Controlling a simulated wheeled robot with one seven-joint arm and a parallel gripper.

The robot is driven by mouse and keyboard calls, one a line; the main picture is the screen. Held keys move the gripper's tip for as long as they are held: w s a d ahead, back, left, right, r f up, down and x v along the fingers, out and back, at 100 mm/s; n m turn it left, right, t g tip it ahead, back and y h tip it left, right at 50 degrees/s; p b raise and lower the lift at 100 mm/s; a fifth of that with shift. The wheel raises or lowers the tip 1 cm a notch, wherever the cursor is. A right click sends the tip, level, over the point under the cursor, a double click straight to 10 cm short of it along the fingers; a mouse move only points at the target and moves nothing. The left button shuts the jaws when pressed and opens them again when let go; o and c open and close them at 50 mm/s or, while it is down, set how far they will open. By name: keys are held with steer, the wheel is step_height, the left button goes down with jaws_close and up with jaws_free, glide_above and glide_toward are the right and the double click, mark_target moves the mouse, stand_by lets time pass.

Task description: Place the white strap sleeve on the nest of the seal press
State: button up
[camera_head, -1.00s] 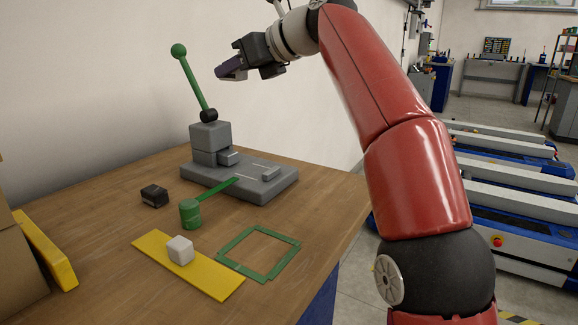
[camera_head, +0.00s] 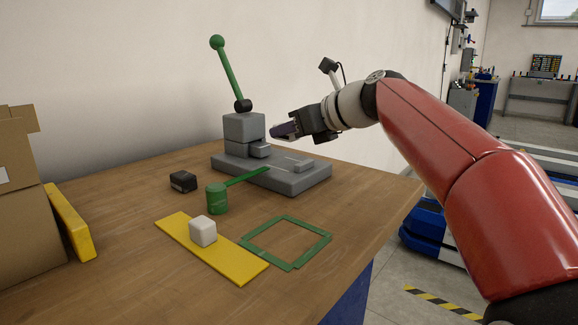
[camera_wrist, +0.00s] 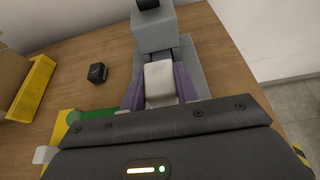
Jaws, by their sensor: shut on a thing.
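My gripper (camera_head: 284,132) is shut on a white strap sleeve (camera_wrist: 160,82), held between its two purple fingers in the wrist view. In the head view the fingers hide the sleeve. The seal press (camera_head: 243,128) stands at the back of the bench, with a grey base (camera_head: 290,182) and a green lever (camera_head: 228,72) raised. My gripper is above the base, just right of the press column. The wrist view shows the column (camera_wrist: 153,32) straight ahead of the sleeve. I cannot tell whether the sleeve touches the nest.
A second white block (camera_head: 203,231) sits on a yellow plate (camera_head: 235,262). A green cylinder (camera_head: 217,199), a black block (camera_head: 183,181) and a green square frame (camera_head: 287,243) lie nearby. A cardboard box (camera_head: 25,225) and a yellow bar (camera_head: 70,220) are at the left.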

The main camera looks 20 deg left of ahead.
mark_target(289, 165)
steer(key=shift+f+b, duration=0.9)
steer(key=shift+f, duration=1.6)
steer(key=shift+f, duration=0.15)
steer(key=o, duration=1)
steer(key=shift+c, duration=0.2)
steer(key=shift+s+d+r, duration=0.1)
steer(key=shift+d+r, duration=0.15)
steer(key=shift+r, duration=0.05)
steer(key=v, duration=1.1)
steer(key=shift+s+d+p, duration=0.15)
steer(key=shift+d+p, duration=0.05)
steer(key=shift+p, duration=0.2)
